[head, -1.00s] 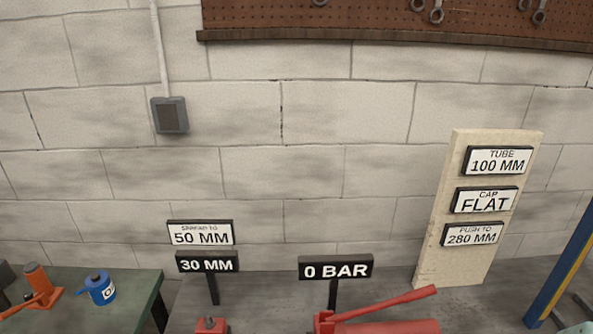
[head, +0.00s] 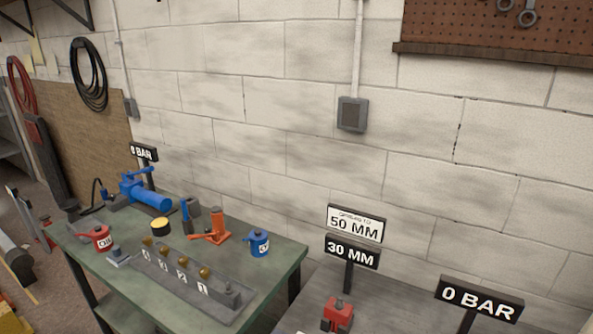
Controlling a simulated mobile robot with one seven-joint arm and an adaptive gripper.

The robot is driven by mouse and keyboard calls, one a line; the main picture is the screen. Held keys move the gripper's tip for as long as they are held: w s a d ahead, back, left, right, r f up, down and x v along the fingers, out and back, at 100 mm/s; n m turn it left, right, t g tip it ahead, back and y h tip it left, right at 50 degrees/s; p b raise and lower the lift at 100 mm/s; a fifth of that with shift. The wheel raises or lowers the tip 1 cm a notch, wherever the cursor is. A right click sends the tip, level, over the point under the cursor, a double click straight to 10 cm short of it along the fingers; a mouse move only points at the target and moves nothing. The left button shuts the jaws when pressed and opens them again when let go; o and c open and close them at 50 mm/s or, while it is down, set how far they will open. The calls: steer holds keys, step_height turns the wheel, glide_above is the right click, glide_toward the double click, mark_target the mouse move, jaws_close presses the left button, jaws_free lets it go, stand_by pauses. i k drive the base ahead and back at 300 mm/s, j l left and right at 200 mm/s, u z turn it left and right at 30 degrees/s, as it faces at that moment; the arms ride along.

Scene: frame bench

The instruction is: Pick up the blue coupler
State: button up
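I cannot tell for certain which thing is the blue coupler. A small blue piece (head: 107,195) sits at the end of a black hose beside the blue pump (head: 145,192) on the green table, at the left of the head view. It is too small to make out clearly. A blue can (head: 258,244) with a white label stands near the table's right end. My gripper is not in view.
A grey bench (head: 290,305) with a red tool (head: 338,315) adjoins on the right.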

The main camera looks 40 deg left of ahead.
mark_target(104, 191)
steer(key=j+u, duration=0.1)
steer(key=u, duration=0.25)
steer(key=j+u, duration=0.15)
steer(key=u, duration=0.25)
steer(key=j+u, duration=0.15)
steer(key=u, duration=0.2)
steer(key=i+j+u, duration=0.1)
steer(key=j+u, duration=0.3)
steer(key=i+j+u, duration=0.15)
steer(key=u, duration=0.25)
steer(key=i+j+u, duration=0.15)
steer(key=i+j, duration=0.25)
steer(key=j, duration=0.15)
steer(key=i+j+u, duration=0.15)
steer(key=i+j, duration=0.25)
steer(key=j+z, duration=0.1)
steer(key=z, duration=1.35)
steer(key=l+u, duration=0.2)
steer(key=i+l+u, duration=0.15)
steer(key=l, duration=0.15)
steer(key=k+l+u, duration=0.1)
steer(key=k, duration=0.2)
